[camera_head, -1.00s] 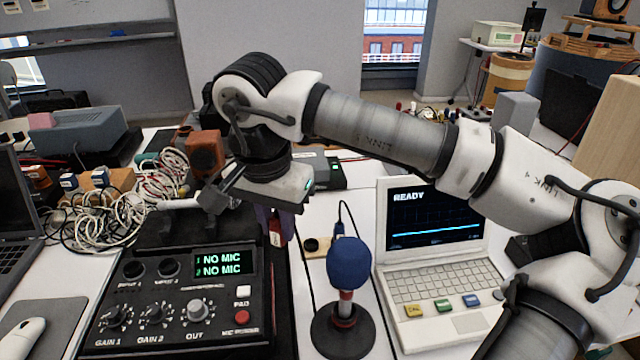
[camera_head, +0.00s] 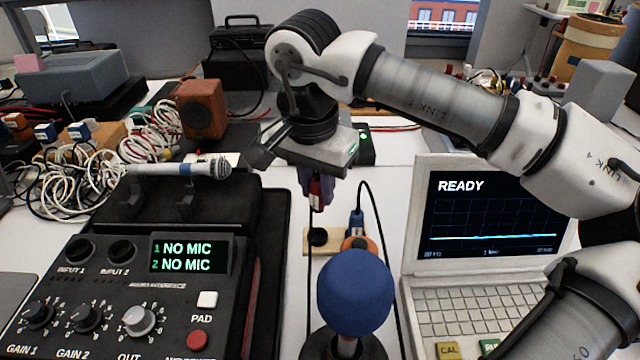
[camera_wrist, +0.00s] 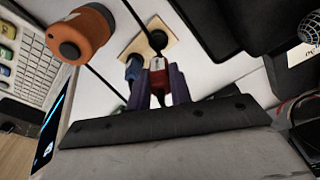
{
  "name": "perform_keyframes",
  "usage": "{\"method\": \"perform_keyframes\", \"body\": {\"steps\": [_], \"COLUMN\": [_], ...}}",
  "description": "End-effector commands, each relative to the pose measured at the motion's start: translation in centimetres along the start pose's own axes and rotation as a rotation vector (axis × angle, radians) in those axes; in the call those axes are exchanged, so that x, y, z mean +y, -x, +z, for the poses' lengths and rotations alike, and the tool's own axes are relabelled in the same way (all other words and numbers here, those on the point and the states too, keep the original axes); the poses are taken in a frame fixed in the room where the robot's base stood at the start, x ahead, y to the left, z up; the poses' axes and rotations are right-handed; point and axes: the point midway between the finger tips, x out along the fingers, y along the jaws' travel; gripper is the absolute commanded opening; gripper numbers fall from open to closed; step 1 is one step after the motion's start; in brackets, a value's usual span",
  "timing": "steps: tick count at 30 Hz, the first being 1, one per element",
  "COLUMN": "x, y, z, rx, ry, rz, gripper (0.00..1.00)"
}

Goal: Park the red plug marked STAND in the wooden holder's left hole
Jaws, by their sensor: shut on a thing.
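My gripper (camera_head: 314,190) points down with purple fingers shut on the red plug (camera_head: 316,193), which hangs roughly upright. In the wrist view, the red plug (camera_wrist: 157,75) sits between the fingers (camera_wrist: 160,88); a pale label shows, but I cannot read it. The wooden holder (camera_head: 309,248) lies on the white table below the gripper. Its dark left hole (camera_head: 319,237) is empty, and the plug's tip appears above it with a visible gap. A blue plug (camera_head: 356,223) with a cable stands at the holder's right side. The holder also shows in the wrist view (camera_wrist: 142,42).
A blue foam-topped microphone (camera_head: 353,292) stands in front of the holder, with an orange round thing (camera_head: 360,245) partly behind it. The black audio interface (camera_head: 130,300) is at left, the laptop (camera_head: 480,240) at right. Loose cables run beside the holder.

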Motion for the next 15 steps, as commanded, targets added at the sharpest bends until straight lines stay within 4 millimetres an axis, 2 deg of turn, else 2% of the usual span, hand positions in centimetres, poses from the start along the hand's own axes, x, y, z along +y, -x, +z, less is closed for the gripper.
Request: {"method": "perform_keyframes", "body": {"steps": [15], "x": [0.0], "y": [-3.4], "z": [0.4], "rx": [0.0], "ry": [0.0], "rz": [0.0], "gripper": [0.0]}}
